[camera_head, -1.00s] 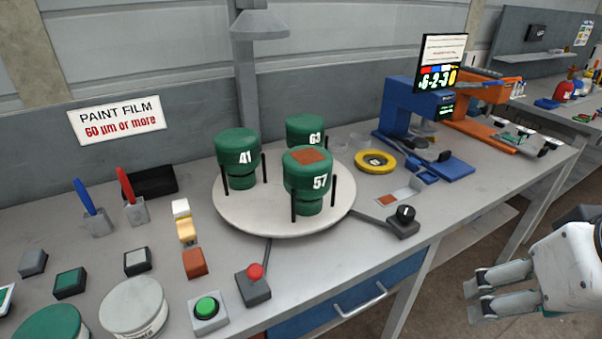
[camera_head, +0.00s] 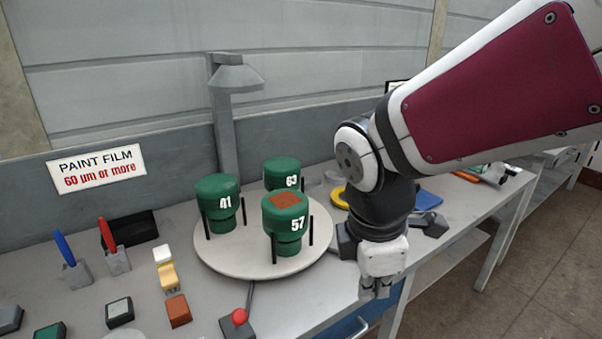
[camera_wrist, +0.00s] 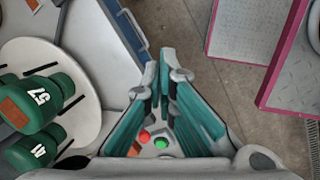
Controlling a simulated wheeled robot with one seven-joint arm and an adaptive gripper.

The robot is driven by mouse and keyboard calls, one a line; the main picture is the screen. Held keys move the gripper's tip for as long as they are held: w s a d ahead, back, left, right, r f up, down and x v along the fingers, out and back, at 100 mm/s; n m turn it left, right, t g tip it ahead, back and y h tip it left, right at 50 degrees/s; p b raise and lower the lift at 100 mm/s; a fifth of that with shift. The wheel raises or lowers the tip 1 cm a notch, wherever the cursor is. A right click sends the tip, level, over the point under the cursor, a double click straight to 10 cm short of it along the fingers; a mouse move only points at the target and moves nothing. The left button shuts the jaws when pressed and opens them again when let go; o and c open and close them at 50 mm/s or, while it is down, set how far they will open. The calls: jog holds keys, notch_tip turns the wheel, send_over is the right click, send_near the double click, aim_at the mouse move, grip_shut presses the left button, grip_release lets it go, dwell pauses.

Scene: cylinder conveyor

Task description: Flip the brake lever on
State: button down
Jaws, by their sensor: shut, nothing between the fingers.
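No part carries a readable brake label, so I cannot tell for sure which one is the brake lever. A red ball knob (camera_head: 239,316) sits on a dark box at the front of the bench, with a thin rod running to the turntable. It also shows in the wrist view (camera_wrist: 144,136). A second dark box (camera_head: 346,241) at the turntable's right is partly hidden by my arm, and its black knob is not visible. My gripper (camera_head: 375,291) is shut and empty, pointing down over the bench's front edge, right of the red knob and apart from it.
The round turntable (camera_head: 217,262) bears green cylinders 41 (camera_head: 218,205), 57 (camera_head: 286,222) and a third (camera_head: 282,173) behind. A lamp post (camera_head: 225,125) stands behind. A green button (camera_wrist: 160,143) shows beside the red knob. Floor is clear at right.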

aim_at(238, 323)
jog(key=s+a+f+n+g+y+p, duration=0.1)
jog(key=a+f+n+p, duration=0.1)
jog(key=a+n, duration=0.7)
jog(key=s+a+f+n+g+y+p, duration=0.1)
jog(key=a+f+n, duration=0.3)
jog(key=a+n, duration=0.6)
jog(key=shift+s+a+g+y+p, duration=0.4)
jog(key=shift+a+y, duration=0.1)
jog(key=shift+a, duration=0.3)
jog(key=shift+f, duration=0.1)
notch_tip(238, 323, down, 10)
jog(key=a, duration=0.1)
jog(key=shift+w+a+r+p, duration=0.15)
jog(key=shift+w+r, duration=0.1)
jog(key=shift+w, duration=0.3)
jog(key=shift+w+a+r+p, duration=0.1)
jog(key=shift+w+a+r, duration=0.1)
jog(key=shift+w, duration=0.35)
jog(key=shift+w+a+r+p, duration=0.1)
jog(key=shift+w+r, duration=0.15)
jog(key=shift+w, duration=0.3)
jog(key=shift+w, duration=0.15)
